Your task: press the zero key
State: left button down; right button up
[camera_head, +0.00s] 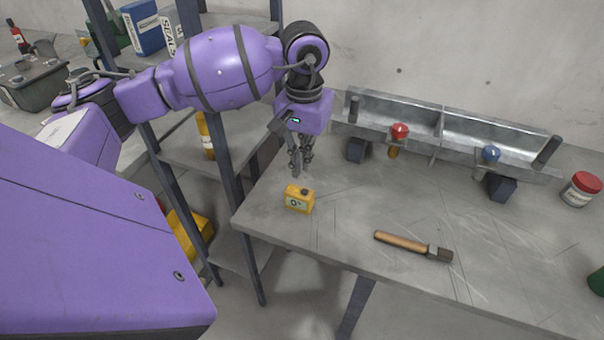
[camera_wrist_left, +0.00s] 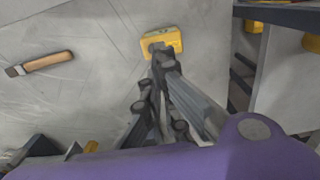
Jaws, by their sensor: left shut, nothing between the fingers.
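A small yellow box (camera_head: 299,199) with a pale display reading about 0° and a dark key (camera_head: 306,190) on its top stands on the table near its left edge. My left gripper (camera_head: 297,175) is shut and empty, pointing down just above and behind the box. In the left wrist view the yellow box (camera_wrist_left: 165,42) lies beyond the fingertips (camera_wrist_left: 157,48), which cover part of it. I cannot tell whether the fingertips touch the box. My right gripper is not in view.
A wooden-handled tool (camera_head: 413,246) lies on the table (camera_head: 350,280) right of the box. A metal trough (camera_head: 440,130) with red and blue knobs stands at the back. A red-lidded jar (camera_head: 581,190) is at the right. A shelf rack (camera_head: 225,160) stands left of the table.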

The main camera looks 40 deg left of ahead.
pick_arm(q)
notch_tip(320, 180, up, 7)
jog(key=shift+s+d+b, duration=0.2)
jog(key=shift+d+b, duration=0.05)
jog(key=shift+b, duration=0.1)
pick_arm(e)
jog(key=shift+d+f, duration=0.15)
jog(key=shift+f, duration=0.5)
pick_arm(q)
jog(key=shift+r, duration=0.1)
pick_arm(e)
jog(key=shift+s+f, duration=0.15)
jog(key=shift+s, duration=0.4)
